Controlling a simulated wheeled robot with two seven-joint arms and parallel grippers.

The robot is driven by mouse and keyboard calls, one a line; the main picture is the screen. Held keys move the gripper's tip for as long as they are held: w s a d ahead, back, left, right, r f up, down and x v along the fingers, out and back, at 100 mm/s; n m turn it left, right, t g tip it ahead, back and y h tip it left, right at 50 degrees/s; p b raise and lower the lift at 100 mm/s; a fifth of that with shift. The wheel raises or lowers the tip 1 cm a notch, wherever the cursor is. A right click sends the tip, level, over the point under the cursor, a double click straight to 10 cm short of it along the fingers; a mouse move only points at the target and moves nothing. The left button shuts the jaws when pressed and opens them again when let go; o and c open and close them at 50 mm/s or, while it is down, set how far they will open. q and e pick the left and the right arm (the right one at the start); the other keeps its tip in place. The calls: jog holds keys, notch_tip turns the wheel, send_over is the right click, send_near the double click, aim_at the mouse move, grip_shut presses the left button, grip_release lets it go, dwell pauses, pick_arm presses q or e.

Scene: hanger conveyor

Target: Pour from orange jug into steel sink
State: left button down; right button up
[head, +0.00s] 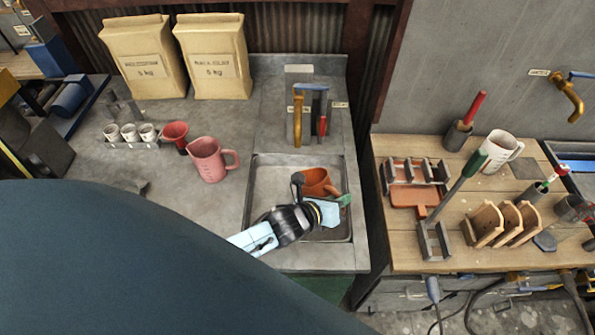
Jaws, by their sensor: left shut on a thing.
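The orange jug (316,182) is over the steel sink (268,178) and looks tilted. My left gripper (322,208) is shut on the jug, with its wrist reaching in from the lower left across the sink. The gripper hides part of the jug and part of the basin. I cannot tell whether anything flows from the jug. My right gripper is not in view.
A pink jug (209,160) and a red cup (175,135) stand on the counter left of the sink. A brass tap (298,115) rises behind the basin. A wooden bench (400,240) with racks and a white jug (501,150) stands at the right.

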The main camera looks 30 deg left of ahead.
pick_arm(q)
jog(key=shift+r, duration=0.25)
jog(key=shift+a+r, duration=0.1)
jog(key=shift+a, duration=0.05)
jog(key=shift+w+a+r+n+h, duration=0.1)
jog(key=shift+r+n+h, duration=0.1)
jog(key=shift+n+h, duration=0.3)
jog(key=shift+a+r, duration=0.1)
dwell(0.3)
jog(key=shift+a+r+n, duration=0.15)
jog(key=shift+n, duration=0.25)
jog(key=shift+w+a+h, duration=0.1)
jog(key=shift+h, duration=0.2)
jog(key=shift+a+r+n+h, duration=0.1)
jog(key=shift+a+n+h, duration=0.2)
jog(key=shift+n, duration=0.1)
jog(key=shift+d, duration=0.1)
